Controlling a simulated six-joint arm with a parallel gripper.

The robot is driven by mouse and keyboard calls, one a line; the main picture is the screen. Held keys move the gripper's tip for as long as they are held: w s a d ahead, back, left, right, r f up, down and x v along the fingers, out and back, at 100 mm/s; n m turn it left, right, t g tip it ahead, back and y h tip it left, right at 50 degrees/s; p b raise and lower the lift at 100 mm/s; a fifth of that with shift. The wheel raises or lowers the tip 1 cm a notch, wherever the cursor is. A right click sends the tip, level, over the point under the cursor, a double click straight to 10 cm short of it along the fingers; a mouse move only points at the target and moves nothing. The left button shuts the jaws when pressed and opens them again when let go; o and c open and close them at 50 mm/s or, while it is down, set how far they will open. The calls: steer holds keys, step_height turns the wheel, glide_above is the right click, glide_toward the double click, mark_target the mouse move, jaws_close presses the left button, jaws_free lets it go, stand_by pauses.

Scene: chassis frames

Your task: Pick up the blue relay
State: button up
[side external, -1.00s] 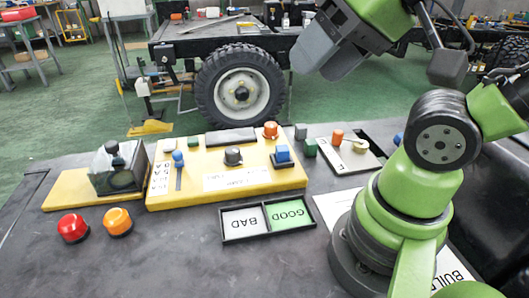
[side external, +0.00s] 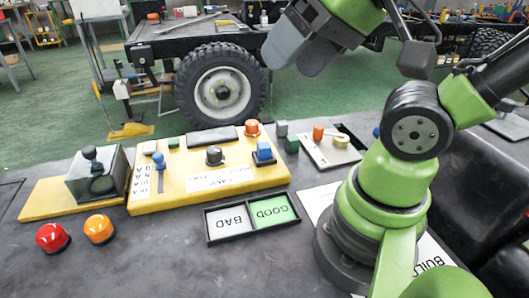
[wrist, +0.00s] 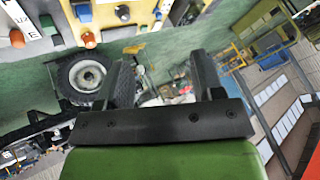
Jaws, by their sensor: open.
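A small blue block (side external: 264,151), which looks like the relay, sits in a dark holder at the right end of the yellow panel (side external: 150,202). A blue piece (side external: 376,132) also shows behind my arm, mostly hidden. My gripper (side external: 303,52) is open and empty, high above and behind the panel, well apart from the blue block. In the wrist view my two dark fingers (wrist: 162,75) stand apart with nothing between them. Blue pieces show at the top left of that view, one a block (wrist: 84,12), too small to identify surely.
A tray with BAD (side external: 232,218) and GOOD (side external: 269,211) halves lies in front of the panel. Red (side external: 53,238) and orange (side external: 99,229) buttons are at the left.

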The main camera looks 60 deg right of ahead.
steer(key=w+d+f+m+g, duration=0.2)
steer(key=w+d+f+m, duration=0.2)
steer(key=m, duration=0.4)
steer(key=w+d+f+m+g+h, duration=0.1)
steer(key=w+d+f+m+g, duration=0.1)
steer(key=w+d+f+m, duration=0.2)
steer(key=w+d+f+m+g+h, duration=0.1)
steer(key=w+d+f+m+g, duration=0.2)
steer(key=f+m, duration=0.5)
steer(key=shift+w+d+f+m, duration=0.1)
steer(key=shift+w+d+m, duration=0.4)
steer(key=shift+m, duration=0.4)
steer(key=shift+w+d+f+m, duration=0.1)
steer(key=shift+w+d+m, duration=0.15)
steer(key=shift+d+m, duration=0.55)
glide_above(262, 145)
steer(key=shift+m, duration=0.3)
steer(key=f, duration=0.4)
steer(key=shift+a+f, duration=0.2)
steer(key=shift+a, duration=0.1)
steer(key=shift+d+f, duration=0.15)
steer(key=shift+f, duration=1.3)
steer(key=shift+d+f, duration=0.15)
steer(key=shift+f, duration=1.25)
steer(key=c, duration=1)
